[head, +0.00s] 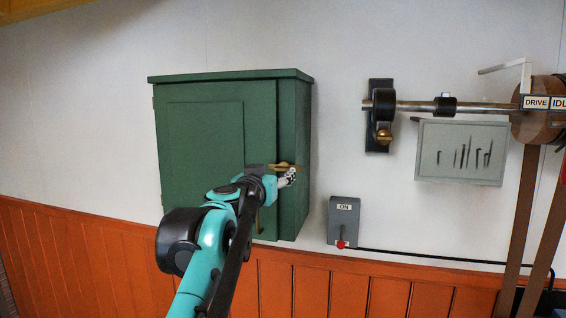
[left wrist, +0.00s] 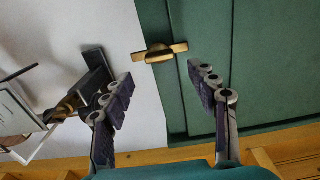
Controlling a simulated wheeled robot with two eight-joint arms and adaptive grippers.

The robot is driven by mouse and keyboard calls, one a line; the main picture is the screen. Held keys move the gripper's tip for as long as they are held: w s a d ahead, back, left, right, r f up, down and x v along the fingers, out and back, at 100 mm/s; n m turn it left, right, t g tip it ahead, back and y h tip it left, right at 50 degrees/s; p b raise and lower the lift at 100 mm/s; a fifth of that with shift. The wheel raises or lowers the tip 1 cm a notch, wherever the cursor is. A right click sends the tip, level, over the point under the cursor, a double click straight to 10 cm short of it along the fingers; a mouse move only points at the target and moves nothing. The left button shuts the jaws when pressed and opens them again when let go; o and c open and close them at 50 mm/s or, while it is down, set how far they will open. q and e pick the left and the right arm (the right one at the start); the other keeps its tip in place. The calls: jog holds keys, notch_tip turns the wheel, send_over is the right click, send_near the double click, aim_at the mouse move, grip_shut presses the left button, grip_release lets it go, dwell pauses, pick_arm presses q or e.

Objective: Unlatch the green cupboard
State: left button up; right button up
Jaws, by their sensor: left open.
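The green cupboard (head: 200,130) hangs on the white wall, and its door looks shut. A brass latch (head: 284,166) sits on the right edge of the door, its bar lying roughly level. My left gripper (head: 288,178) is right at the latch in the head view and partly covers it. In the left wrist view, the latch (left wrist: 160,53) lies just beyond the gap between the open fingers (left wrist: 160,80), with nothing held. The cupboard door (left wrist: 260,60) fills the right of that view. I cannot tell if a finger touches the latch. My right gripper is out of view.
Right of the cupboard are a grey switch box (head: 344,215) marked ON with a red knob, a shaft bearing (head: 380,115), a shaft (head: 420,105) and a framed tool panel (head: 461,150). Orange panelling (head: 330,285) runs below. The wall close beside the cupboard is clear.

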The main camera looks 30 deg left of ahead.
aim_at(281, 169)
pick_arm(q)
jog(key=p+x, duration=0.1)
jog(key=x, duration=0.5)
jog(key=shift+f, duration=0.15)
jog(key=shift+s+d, duration=0.1)
jog(key=shift+s, duration=0.1)
jog(key=shift+w, duration=0.1)
jog(key=c, duration=1.2)
